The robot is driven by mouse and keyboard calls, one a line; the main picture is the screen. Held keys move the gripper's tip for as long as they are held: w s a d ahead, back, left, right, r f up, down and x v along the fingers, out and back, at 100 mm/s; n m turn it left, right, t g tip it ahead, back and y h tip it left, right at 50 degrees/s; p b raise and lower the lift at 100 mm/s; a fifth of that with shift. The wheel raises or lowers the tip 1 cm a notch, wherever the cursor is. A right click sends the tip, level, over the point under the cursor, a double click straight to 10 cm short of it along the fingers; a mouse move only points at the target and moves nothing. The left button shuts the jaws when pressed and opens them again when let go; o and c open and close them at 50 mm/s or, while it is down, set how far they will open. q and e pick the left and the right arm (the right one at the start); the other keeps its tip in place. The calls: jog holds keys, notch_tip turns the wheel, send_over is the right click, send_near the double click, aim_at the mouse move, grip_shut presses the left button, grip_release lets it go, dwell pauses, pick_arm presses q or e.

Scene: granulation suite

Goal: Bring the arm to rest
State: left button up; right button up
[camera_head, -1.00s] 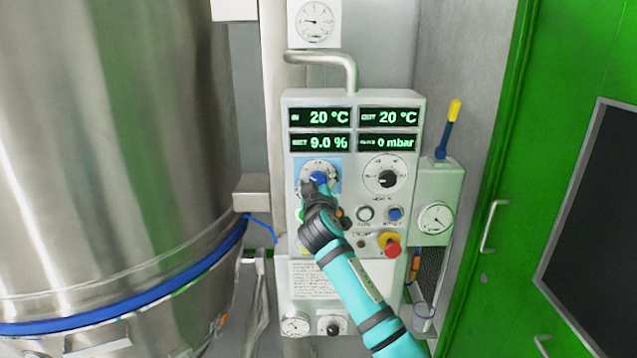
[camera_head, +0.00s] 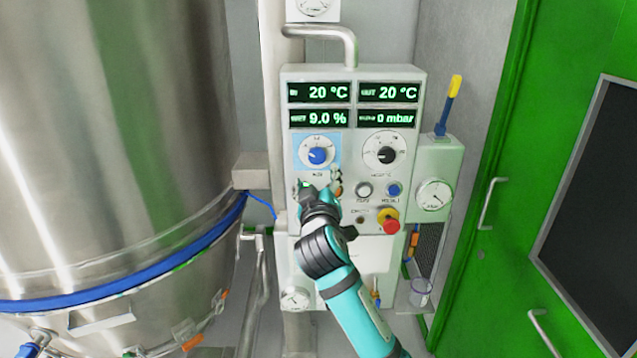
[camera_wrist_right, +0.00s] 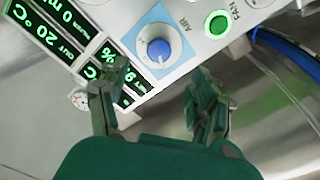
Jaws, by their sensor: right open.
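My right gripper (camera_head: 320,192) is in front of the lower left part of the control panel (camera_head: 350,222), below the blue knob (camera_head: 317,155). In the right wrist view its two fingers (camera_wrist_right: 158,105) are spread apart with nothing between them. The blue knob also shows in that view (camera_wrist_right: 159,50), beyond the fingertips and apart from them. A lit green button (camera_wrist_right: 218,25) is to the right of the knob there; in the head view the gripper partly hides it. My left gripper is not in view.
A red emergency stop (camera_head: 389,221) and a black knob (camera_head: 385,154) are on the panel's right side. A large steel vessel (camera_head: 110,140) stands at the left. A green door (camera_head: 500,240) is at the right. A clear beaker (camera_head: 421,292) stands low beside the panel.

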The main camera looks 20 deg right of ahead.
jog(key=shift+s, duration=0.15)
jog(key=s+f+n+g+y+b, duration=0.1)
jog(key=s+f+g+y+b, duration=0.15)
jog(key=f, duration=1.75)
jog(key=s+f+n+g+y+b, duration=0.15)
jog(key=f+g, duration=0.25)
jog(key=f, duration=1.6)
jog(key=s+f+g, duration=0.1)
jog(key=s+f, duration=0.4)
jog(key=f, duration=0.3)
jog(key=s+f+g, duration=0.2)
jog(key=s+f, duration=0.3)
jog(key=f, duration=0.3)
jog(key=s+d+f+m+g+b, duration=0.1)
jog(key=s+f+m+g+b, duration=0.15)
jog(key=s+f, duration=1.55)
jog(key=s+d+f+g, duration=0.1)
jog(key=s+f, duration=0.1)
jog(key=s, duration=0.7)
jog(key=s+d+f+g+b, duration=0.1)
jog(key=s+f+g, duration=0.1)
jog(key=s, duration=0.7)
jog(key=s+d+f+m+g+y, duration=0.1)
jog(key=s+f, duration=0.3)
jog(key=s, duration=0.5)
jog(key=shift+f, duration=0.25)
